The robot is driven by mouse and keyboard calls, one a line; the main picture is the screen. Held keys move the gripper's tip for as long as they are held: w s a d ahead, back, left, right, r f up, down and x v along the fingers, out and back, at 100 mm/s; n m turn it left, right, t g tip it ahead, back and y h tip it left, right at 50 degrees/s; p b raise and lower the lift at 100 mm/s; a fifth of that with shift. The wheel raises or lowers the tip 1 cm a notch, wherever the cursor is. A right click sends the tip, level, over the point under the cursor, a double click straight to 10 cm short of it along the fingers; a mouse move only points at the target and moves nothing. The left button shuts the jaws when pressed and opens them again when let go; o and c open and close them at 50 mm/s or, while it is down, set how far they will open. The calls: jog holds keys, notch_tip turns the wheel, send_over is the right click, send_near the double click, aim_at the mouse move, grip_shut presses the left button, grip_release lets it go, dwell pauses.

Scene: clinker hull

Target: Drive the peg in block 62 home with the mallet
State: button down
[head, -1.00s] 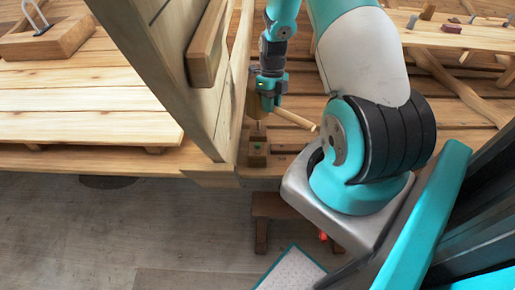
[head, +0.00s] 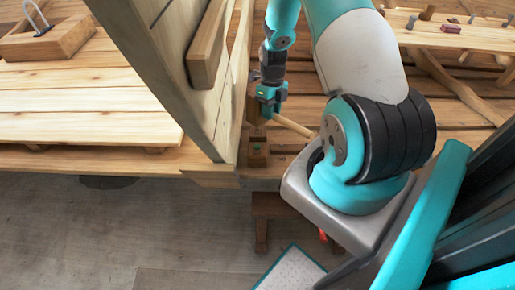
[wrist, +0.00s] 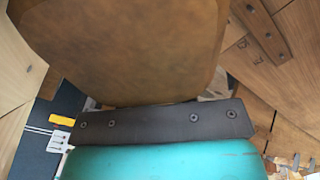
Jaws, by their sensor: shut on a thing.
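My gripper (head: 268,100) is shut on the wooden mallet in the head view. The mallet's pale handle (head: 293,126) sticks out to the right of the jaws, and its brown head (head: 253,109) shows at their left. In the wrist view the mallet head (wrist: 120,45) fills the upper middle, just beyond the dark pad of a teal finger. A small wooden block (head: 257,158) with a green spot on it stands just below the mallet in the head view; its number is not readable. The peg cannot be made out clearly, and contact with the mallet cannot be told.
A tall plank wall (head: 190,75) stands close left of my gripper. Pale planking (head: 85,100) lies further left. A plank shelf (head: 445,35) with small pieces is at upper right. A brown stool (head: 270,205) stands below on the grey floor.

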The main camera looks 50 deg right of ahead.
jog(key=v, duration=0.2)
jog(key=shift+r, duration=0.3)
jog(key=shift+f, duration=0.1)
jog(key=shift+f, duration=0.1)
jog(key=shift+s+a+f+g+b, duration=0.2)
jog(key=shift+f+b, duration=0.25)
jog(key=shift+f, duration=0.35)
jog(key=shift+w+a+f+g+b, duration=0.1)
jog(key=shift+f+g+b, duration=0.3)
jog(key=shift+f, duration=0.4)
jog(key=shift+r, duration=0.1)
